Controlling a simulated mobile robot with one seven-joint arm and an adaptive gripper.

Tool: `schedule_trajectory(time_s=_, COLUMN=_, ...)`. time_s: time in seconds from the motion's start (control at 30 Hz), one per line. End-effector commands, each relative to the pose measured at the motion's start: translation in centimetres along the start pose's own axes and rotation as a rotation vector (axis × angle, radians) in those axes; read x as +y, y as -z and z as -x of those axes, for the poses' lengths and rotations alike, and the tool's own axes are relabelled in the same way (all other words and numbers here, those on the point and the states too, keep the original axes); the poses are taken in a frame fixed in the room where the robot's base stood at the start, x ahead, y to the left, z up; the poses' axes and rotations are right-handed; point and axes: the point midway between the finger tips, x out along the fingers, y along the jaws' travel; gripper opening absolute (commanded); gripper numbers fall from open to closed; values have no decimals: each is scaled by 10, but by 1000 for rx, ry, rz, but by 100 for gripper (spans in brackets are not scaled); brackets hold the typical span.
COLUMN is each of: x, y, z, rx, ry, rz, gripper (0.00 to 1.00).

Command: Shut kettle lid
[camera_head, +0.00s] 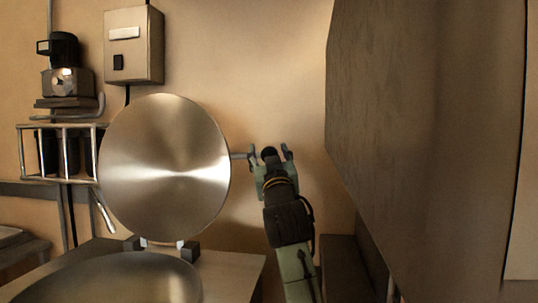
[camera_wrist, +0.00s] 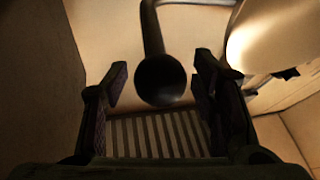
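The kettle lid (camera_head: 165,168) is a large round brushed-metal disc, standing open and nearly upright on a hinge behind the kettle (camera_head: 110,280). Part of a pale curved surface, likely the lid, shows at the upper right of the wrist view (camera_wrist: 285,40). A short bar runs right from the lid's edge to a dark round knob (camera_wrist: 161,80). My gripper (camera_head: 269,153) is at the knob, to the right of the lid. In the wrist view its fingers are apart, with the knob between them and gaps on both sides.
A large dark panel (camera_head: 420,140) stands close on the right of my arm. A metal rack (camera_head: 62,152) with a dark machine (camera_head: 66,75) above it is on the left wall. A control box (camera_head: 134,45) hangs above the lid. Open space lies between lid and panel.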

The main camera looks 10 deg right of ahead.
Motion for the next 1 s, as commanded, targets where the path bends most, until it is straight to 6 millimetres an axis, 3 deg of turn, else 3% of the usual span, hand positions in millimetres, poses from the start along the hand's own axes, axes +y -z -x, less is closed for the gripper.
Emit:
schedule_trajectory(time_s=0.73, x=0, y=0, z=0, rx=0, ry=0, rz=0, gripper=1)
schedule_trajectory(time_s=1.0, x=0, y=0, z=0, rx=0, ry=0, rz=0, gripper=0)
